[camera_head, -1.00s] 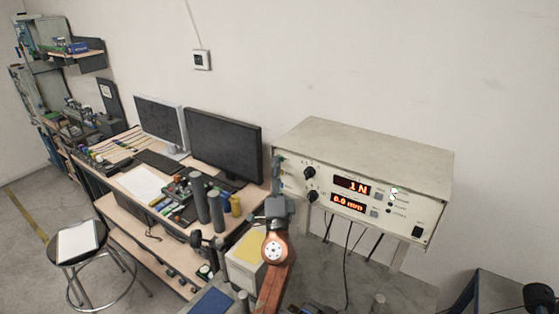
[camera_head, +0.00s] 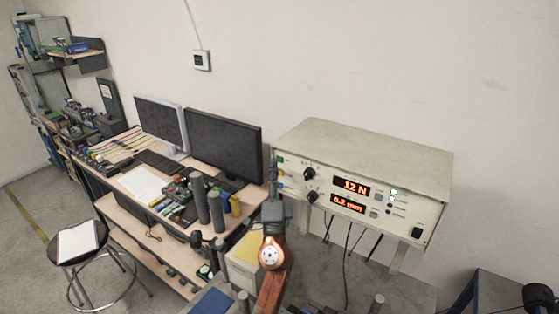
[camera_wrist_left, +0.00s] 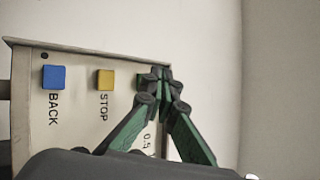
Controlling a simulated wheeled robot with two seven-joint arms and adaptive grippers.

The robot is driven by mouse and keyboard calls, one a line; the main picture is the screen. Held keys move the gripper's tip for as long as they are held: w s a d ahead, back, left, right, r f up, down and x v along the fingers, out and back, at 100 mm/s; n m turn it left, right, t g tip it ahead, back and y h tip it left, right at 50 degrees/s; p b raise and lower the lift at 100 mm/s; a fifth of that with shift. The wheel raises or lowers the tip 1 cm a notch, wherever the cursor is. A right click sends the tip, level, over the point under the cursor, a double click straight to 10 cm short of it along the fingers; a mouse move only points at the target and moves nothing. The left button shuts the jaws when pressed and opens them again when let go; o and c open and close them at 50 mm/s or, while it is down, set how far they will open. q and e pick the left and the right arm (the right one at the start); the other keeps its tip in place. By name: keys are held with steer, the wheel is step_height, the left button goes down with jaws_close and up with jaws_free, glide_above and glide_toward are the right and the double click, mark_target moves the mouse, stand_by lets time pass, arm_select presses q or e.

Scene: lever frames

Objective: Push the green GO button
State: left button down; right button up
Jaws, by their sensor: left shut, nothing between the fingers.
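The beige control box (camera_head: 375,160) has its front panel facing me. In the head view my left gripper (camera_head: 273,166) is at the panel's left end, shut and empty, with a small green patch (camera_head: 280,160) beside its tips. I cannot tell whether that patch is the GO button. In the left wrist view the gripper tips (camera_wrist_left: 158,77) are at the panel, in line with the blue BACK button (camera_wrist_left: 54,77) and the yellow STOP button (camera_wrist_left: 105,80). The displays (camera_head: 351,187) read about 12 N and 0.2 mm.
Two black knobs (camera_head: 309,174) and a black switch (camera_head: 417,233) are on the same panel. A desk with two monitors (camera_head: 223,145) stands to the left, with dark cylinders (camera_head: 200,203) near its edge. A stool (camera_head: 77,240) is farther left.

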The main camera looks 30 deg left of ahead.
arm_select(q)
steer(key=s+p, duration=0.1)
steer(key=s, duration=0.4)
steer(key=shift+a+p, duration=0.2)
steer(key=shift+p, duration=0.1)
stand_by(0.5)
steer(key=shift+d, duration=0.1)
stand_by(0.5)
